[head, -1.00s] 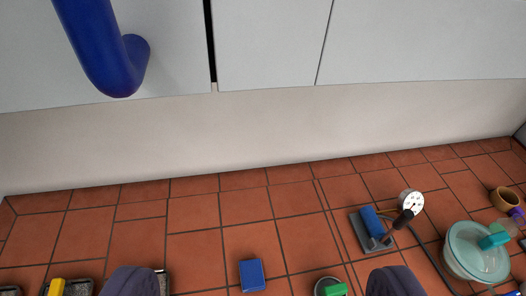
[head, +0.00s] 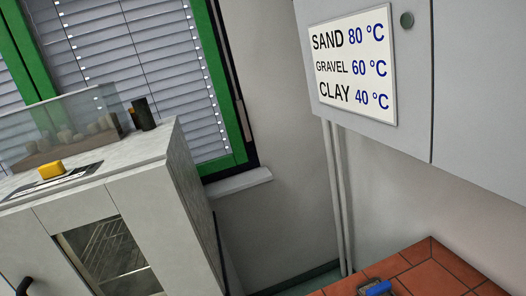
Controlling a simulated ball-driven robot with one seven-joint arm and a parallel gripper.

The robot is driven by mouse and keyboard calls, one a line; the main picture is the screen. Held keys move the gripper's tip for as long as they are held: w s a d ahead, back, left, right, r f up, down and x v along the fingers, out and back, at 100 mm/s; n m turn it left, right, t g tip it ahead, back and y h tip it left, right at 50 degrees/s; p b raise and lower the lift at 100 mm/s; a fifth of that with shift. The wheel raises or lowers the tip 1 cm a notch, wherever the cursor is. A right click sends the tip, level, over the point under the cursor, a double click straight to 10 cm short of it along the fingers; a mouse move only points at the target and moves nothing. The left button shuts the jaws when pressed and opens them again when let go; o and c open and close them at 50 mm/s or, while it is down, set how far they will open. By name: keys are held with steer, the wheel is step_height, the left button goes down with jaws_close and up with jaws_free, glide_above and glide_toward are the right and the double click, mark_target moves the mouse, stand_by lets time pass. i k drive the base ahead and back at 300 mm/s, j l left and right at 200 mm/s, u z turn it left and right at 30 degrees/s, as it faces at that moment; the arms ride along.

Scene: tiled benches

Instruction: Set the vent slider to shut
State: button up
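A yellow knob (head: 52,171) sits on a flat black-and-white strip (head: 75,178) on top of a grey oven-like cabinet (head: 150,205) at the left. It looks like the vent slider. The strip's markings are too small to read, so I cannot tell its setting. The cabinet has a glass window in its front with a wire rack behind it. My gripper is not in this view.
A clear box (head: 75,128) with lumps inside and a dark cylinder (head: 143,114) stand behind the knob. A sign (head: 352,68) hangs on a wall cabinet. A tiled bench (head: 440,270) with a blue item (head: 375,288) is at lower right.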

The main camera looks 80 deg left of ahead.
mark_target(49, 172)
steer(key=u, duration=3.35)
